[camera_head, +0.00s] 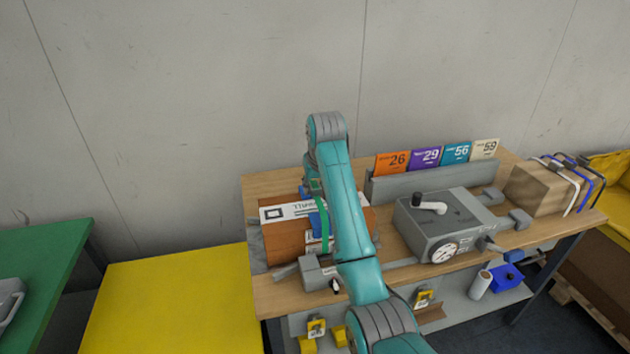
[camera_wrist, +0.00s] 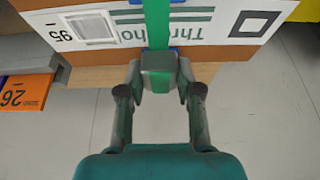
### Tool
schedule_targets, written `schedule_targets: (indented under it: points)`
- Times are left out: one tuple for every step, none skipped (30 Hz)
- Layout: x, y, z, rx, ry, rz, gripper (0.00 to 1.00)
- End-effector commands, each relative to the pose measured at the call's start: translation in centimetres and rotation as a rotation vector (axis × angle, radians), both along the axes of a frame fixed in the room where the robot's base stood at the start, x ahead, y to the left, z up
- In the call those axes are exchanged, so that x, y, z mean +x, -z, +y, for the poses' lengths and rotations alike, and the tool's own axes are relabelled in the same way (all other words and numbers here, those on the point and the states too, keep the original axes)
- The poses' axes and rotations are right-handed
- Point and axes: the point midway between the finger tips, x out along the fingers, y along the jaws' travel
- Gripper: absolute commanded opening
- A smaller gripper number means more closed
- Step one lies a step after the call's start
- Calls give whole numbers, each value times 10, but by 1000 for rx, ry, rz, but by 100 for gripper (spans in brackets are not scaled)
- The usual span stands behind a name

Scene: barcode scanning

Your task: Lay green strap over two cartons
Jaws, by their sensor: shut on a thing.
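An orange-brown carton load (camera_head: 284,243) with white labels lies on the left of the wooden bench. My arm hides part of it, and I cannot tell where one carton ends and another begins. The green strap (camera_head: 325,238) runs across the load beside a blue piece (camera_head: 316,222). In the wrist view the strap (camera_wrist: 157,22) crosses the labelled carton face (camera_wrist: 210,22) and reaches a grey block between my fingers. My gripper (camera_wrist: 160,82) is shut on this strap end, at the carton's edge. My arm hides the fingers in the head view.
A grey machine (camera_head: 445,225) with a crank stands right of the load. Numbered cards (camera_head: 425,158) stand in a rack behind it. A brown box (camera_head: 540,188) with several straps around it sits at the bench's right end. A grey clamp-like fixture (camera_head: 318,272) stands at the front edge.

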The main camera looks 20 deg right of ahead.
Motion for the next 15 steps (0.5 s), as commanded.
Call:
schedule_targets:
  points:
    - [0, 4, 0, 0, 0, 1, 0]
    - [0, 6, 0, 0, 0, 2, 0]
    - [0, 8, 0, 0, 0, 2, 0]
    - [0, 10, 0, 0, 0, 2, 0]
    - [0, 11, 0, 0, 0, 1, 0]
    - [0, 14, 0, 0, 0, 1, 0]
    - [0, 15, 0, 0, 0, 0, 0]
    - [0, 17, 0, 0, 0, 0, 0]
    - [0, 19, 0, 0, 0, 0, 0]
    - [0, 21, 0, 0, 0, 0, 0]
    - [0, 22, 0, 0, 0, 1, 0]
    - [0, 24, 0, 0, 0, 1, 0]
    - [0, 26, 0, 0, 0, 1, 0]
    - [0, 27, 0, 0, 0, 1, 0]
    - [0, 28, 0, 0, 0, 1, 0]
